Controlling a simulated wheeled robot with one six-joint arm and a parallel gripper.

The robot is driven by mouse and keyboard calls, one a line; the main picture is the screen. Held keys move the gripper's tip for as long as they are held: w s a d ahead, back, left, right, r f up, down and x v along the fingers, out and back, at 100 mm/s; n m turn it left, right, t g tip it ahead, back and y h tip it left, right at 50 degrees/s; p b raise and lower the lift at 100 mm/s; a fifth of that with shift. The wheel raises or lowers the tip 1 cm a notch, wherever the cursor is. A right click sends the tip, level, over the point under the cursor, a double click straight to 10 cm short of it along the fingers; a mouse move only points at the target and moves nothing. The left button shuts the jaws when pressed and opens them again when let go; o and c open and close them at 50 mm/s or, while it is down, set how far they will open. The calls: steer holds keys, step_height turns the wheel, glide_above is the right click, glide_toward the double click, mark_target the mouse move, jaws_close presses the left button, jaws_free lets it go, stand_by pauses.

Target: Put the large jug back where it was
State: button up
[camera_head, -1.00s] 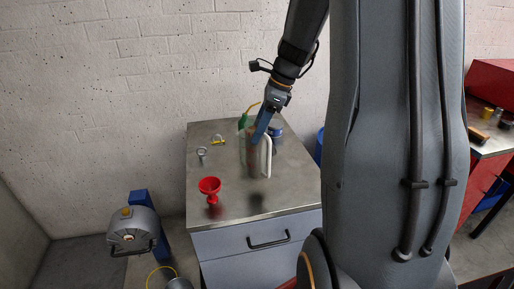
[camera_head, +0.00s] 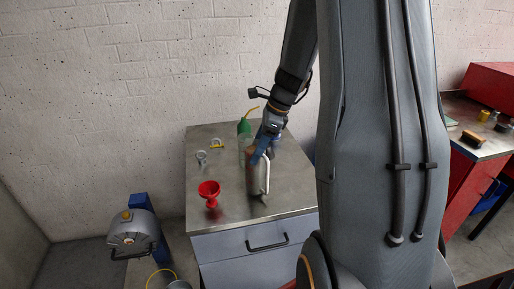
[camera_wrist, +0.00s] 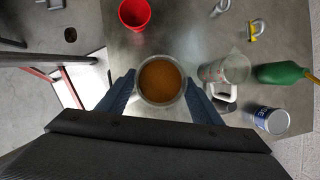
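The large jug (camera_head: 256,178) is metal grey with a pale handle on its right side, and brown liquid shows in it in the wrist view (camera_wrist: 160,80). My gripper (camera_head: 264,150) has its blue fingers on both sides of the jug near its rim, shut on it. The jug is upright, near the front middle of the grey tabletop (camera_head: 225,222). Its base is at or just above the surface; I cannot tell whether it touches.
Behind are a clear vessel (camera_wrist: 226,68), a green oil can (camera_head: 244,127), a blue-and-white tin (camera_wrist: 271,120) and small metal pieces (camera_head: 202,157).

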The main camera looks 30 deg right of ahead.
steer(key=shift+o, duration=1.1)
steer(key=b+v, duration=0.4)
steer(key=v, duration=0.8)
steer(key=s+a+f+n+h, duration=0.2)
steer(key=s+a+f+n, duration=0.4)
steer(key=a+n, duration=0.3)
steer(key=s+a+f+n+h, duration=0.1)
steer(key=s+a+f+n, duration=0.5)
steer(key=a+n, duration=0.4)
steer(key=n, duration=0.5)
steer(key=shift+s+a+f+h, duration=0.25)
steer(key=shift+s+a+h, duration=0.05)
steer(key=shift+a+h, duration=0.1)
